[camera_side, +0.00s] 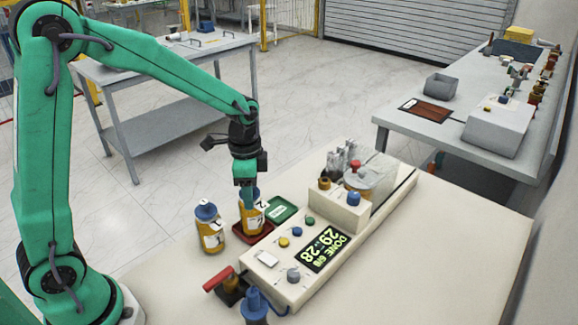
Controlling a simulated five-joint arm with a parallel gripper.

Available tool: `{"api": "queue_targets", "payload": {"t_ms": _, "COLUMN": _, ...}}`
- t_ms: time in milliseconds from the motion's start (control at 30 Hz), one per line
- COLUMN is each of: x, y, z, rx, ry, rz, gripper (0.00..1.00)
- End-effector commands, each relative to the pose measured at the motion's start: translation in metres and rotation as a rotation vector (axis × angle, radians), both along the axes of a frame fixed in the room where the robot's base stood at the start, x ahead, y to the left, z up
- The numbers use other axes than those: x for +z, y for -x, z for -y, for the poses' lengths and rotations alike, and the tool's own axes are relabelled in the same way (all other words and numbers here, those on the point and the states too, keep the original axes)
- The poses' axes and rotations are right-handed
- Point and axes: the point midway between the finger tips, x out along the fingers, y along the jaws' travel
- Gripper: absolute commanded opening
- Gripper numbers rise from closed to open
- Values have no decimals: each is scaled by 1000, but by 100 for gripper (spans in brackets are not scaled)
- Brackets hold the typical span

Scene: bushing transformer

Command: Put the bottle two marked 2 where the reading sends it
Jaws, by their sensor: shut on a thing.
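My gripper (249,195) is shut on an amber bottle (252,217) with a blue cap and a white label. The bottle is upright at the red tray (266,234); I cannot tell if its base touches the tray. Its label mark looks like a 2 but is small. A second amber bottle (209,232) with a blue cap stands on the table to the left; its mark is hard to read. A green tray (283,208) lies behind the red one and looks empty. The tester's green display (322,250) shows "DONE" and what look like 29 and 28.
The cream tester (290,268) has several knobs and a raised block with red and blue tops. A red-handled part (222,281) and a blue-topped part (255,305) stand at its near end. The table to the right (440,240) is clear.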

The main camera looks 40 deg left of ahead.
Motion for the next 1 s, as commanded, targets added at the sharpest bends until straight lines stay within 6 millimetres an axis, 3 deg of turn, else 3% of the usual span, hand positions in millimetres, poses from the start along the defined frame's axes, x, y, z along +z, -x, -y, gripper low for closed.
{"api": "queue_targets", "payload": {"t_ms": 300, "x": -2, "y": 0, "z": 0, "rx": 0, "ry": 0, "rz": 1, "gripper": 0}}
{"api": "queue_targets", "payload": {"t_ms": 333, "x": -3, "y": 0, "z": 0, "rx": 0, "ry": 0, "rz": 0, "gripper": 50}}
{"api": "queue_targets", "payload": {"t_ms": 433, "x": -2, "y": 0, "z": 0, "rx": 0, "ry": 0, "rz": 0, "gripper": 69}}
{"api": "queue_targets", "payload": {"t_ms": 767, "x": -1, "y": 0, "z": 0, "rx": 0, "ry": 0, "rz": 0, "gripper": 70}}
{"api": "queue_targets", "payload": {"t_ms": 1000, "x": 11, "y": 0, "z": 0, "rx": 0, "ry": 0, "rz": 3, "gripper": 70}}
